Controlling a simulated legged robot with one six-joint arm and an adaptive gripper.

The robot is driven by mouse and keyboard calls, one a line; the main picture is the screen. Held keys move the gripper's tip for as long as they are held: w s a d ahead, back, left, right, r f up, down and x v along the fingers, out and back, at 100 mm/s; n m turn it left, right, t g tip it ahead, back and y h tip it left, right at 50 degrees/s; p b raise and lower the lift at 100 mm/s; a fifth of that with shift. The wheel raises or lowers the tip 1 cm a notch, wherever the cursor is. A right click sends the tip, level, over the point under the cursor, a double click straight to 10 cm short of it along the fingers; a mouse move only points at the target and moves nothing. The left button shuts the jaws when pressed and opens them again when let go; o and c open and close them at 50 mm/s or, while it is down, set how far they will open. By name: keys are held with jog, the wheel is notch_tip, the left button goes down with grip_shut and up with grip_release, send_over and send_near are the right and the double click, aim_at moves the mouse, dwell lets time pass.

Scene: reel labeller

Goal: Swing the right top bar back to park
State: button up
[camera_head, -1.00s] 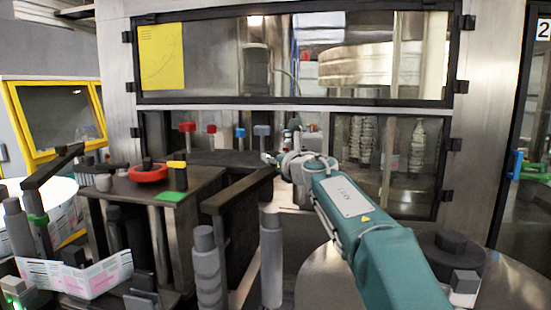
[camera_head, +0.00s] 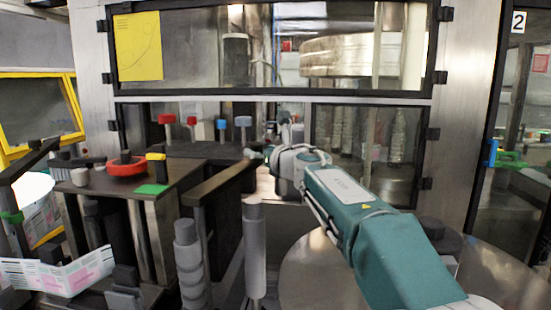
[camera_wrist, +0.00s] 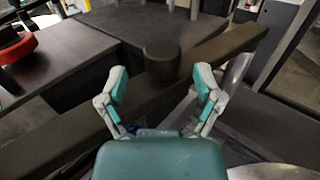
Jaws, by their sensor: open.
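The right top bar (camera_head: 222,184) is a long dark bar on a post at the front right of the machine table, its far end pointing toward the cabinet. In the wrist view the bar (camera_wrist: 75,128) runs diagonally from lower left to upper right. A dark round knob (camera_wrist: 162,62) stands up on it. My gripper (camera_wrist: 162,78) is open, with one teal-padded finger on either side of the knob. I see no clear contact between pads and knob. In the head view my gripper (camera_head: 268,155) is small and partly hidden by my arm at the bar's far end.
A left top bar (camera_head: 28,160) stands at the far left. The dark table carries a red ring (camera_head: 127,168), a green pad (camera_head: 152,189) and a yellow-topped part. Grey rollers (camera_head: 255,250) stand in front. A round metal disc (camera_head: 315,275) lies under my arm.

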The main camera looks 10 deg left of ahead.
jog(key=v, duration=0.8)
jog(key=shift+s+a, duration=0.15)
